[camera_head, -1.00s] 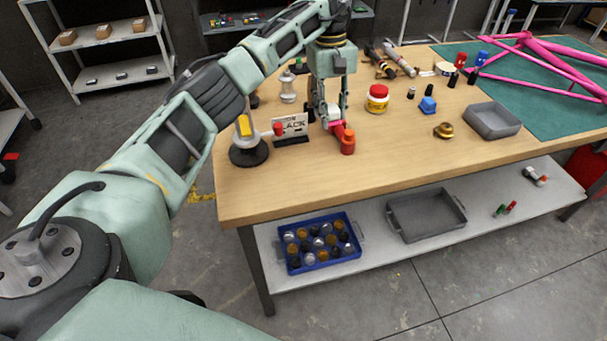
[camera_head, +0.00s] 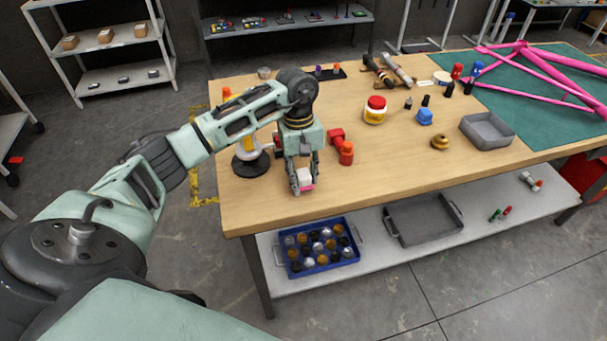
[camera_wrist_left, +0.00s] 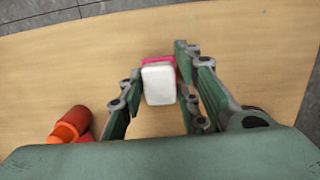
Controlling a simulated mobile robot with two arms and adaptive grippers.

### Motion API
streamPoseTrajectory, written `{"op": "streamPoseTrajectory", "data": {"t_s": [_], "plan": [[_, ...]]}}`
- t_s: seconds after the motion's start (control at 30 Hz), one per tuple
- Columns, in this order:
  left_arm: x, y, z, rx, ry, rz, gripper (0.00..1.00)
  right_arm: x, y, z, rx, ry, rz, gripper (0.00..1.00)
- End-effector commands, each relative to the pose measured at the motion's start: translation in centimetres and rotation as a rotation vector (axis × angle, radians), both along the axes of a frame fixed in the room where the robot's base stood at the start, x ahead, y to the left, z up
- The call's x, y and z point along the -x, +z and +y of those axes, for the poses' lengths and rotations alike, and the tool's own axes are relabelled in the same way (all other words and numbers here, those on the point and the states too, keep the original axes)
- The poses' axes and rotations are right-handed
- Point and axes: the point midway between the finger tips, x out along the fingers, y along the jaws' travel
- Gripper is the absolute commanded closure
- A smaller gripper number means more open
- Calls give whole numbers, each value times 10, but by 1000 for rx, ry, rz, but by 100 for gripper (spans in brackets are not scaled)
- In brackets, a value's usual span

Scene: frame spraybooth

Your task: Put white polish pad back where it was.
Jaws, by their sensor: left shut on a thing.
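The white polish pad (camera_head: 304,175) shows between the fingers of my left gripper (camera_head: 303,184), near the table's front left. In the left wrist view the pad (camera_wrist_left: 158,84) is a white rounded block with a pink layer behind it. My left gripper is shut on it, with a finger on either side. I cannot tell whether the pad touches the table top. My right gripper is not in view.
A round black base (camera_head: 250,165) is at left, partly behind my arm. A yellow jar with red lid (camera_head: 375,110), a gold knob (camera_head: 439,142) and a grey tray (camera_head: 488,131) are farther right. The front table strip is clear.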

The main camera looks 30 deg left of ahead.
Motion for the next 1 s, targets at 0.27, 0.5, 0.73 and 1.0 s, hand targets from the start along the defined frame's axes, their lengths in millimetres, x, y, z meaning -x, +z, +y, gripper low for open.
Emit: {"op": "streamPoseTrajectory", "data": {"t_s": [0.27,0.5,0.73,1.0], "plan": [[-1,-12,0,1,0,-2,94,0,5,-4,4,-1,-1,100],[-1,-15,0,0,0,-1,68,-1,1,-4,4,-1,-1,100],[0,-14,0,-1,0,-1,51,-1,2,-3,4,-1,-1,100],[0,-13,0,1,0,-1,51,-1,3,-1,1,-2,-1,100]]}}
